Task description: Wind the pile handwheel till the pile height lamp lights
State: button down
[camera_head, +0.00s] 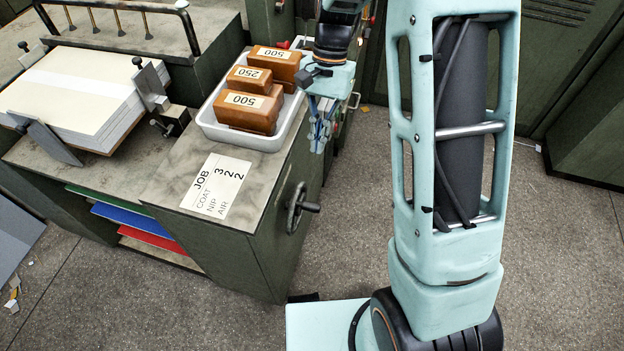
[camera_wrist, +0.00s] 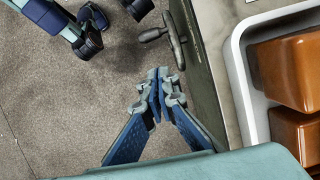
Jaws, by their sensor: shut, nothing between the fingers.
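The pile handwheel (camera_head: 293,212) is a dark wheel on the side of the grey-topped green cabinet, with a crank handle (camera_head: 311,207) sticking out to the right. In the wrist view the handwheel (camera_wrist: 178,42) is at the top, edge-on, its handle (camera_wrist: 152,35) pointing left. My gripper (camera_head: 320,143) is shut and empty beside the cabinet, above and apart from the handwheel. In the wrist view my gripper (camera_wrist: 160,88) has its fingertips together, with a gap between them and the wheel. I cannot pick out the pile height lamp; my arm hides part of the cabinet's far side.
A white tray (camera_head: 207,122) of brown labelled blocks stands on the cabinet top near my gripper. A job card (camera_head: 216,186) lies there too. A pile of pale board (camera_head: 75,85) sits at left. The floor (camera_head: 560,230) right of my arm is clear.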

jog(key=s+a+b+x, duration=0.1)
jog(key=b+x, duration=0.2)
jog(key=x, duration=0.9)
jog(key=shift+s+r+n+t, duration=0.25)
jog(key=shift+r+n+t, duration=0.05)
jog(key=shift+a, duration=0.25)
